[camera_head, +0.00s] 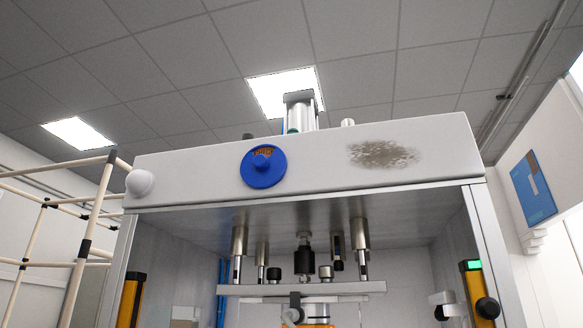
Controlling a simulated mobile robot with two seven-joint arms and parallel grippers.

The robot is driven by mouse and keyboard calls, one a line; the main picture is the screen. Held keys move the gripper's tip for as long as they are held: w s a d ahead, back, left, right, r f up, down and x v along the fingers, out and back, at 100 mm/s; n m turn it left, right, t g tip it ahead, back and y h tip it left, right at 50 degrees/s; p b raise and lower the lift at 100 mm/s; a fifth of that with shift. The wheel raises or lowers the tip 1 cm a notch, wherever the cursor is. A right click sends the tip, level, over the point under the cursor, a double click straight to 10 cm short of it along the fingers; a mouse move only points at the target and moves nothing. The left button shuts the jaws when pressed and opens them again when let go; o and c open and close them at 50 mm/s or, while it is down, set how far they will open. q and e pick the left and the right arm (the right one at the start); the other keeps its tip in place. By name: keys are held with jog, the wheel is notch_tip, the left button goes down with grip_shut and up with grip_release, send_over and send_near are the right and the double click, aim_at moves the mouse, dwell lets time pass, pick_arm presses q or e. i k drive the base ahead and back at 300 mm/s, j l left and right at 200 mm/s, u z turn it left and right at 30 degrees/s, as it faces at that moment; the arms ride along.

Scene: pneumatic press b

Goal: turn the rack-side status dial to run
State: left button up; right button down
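A round blue dial (263,166) with a raised central knob sits on the front of the press's white top panel (310,163), left of its middle. An orange-brown marked patch shows at the dial's upper edge; its lettering is too small to read. A white rounded knob (140,183) sits at the panel's left end, beside the pipe rack (81,262). I cannot tell from the picture which of the two is the rack-side status dial, or which setting either shows. Neither of my grippers is in view.
Below the panel, the press opening holds metal rods and a horizontal plate (300,289). Yellow-black side units (131,300) flank it, the right one (473,290) with a green light. A blue wall sign (533,188) hangs at the right. Space before the panel looks clear.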

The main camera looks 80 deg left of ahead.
aim_at(261, 162)
jog(key=u, duration=1.15)
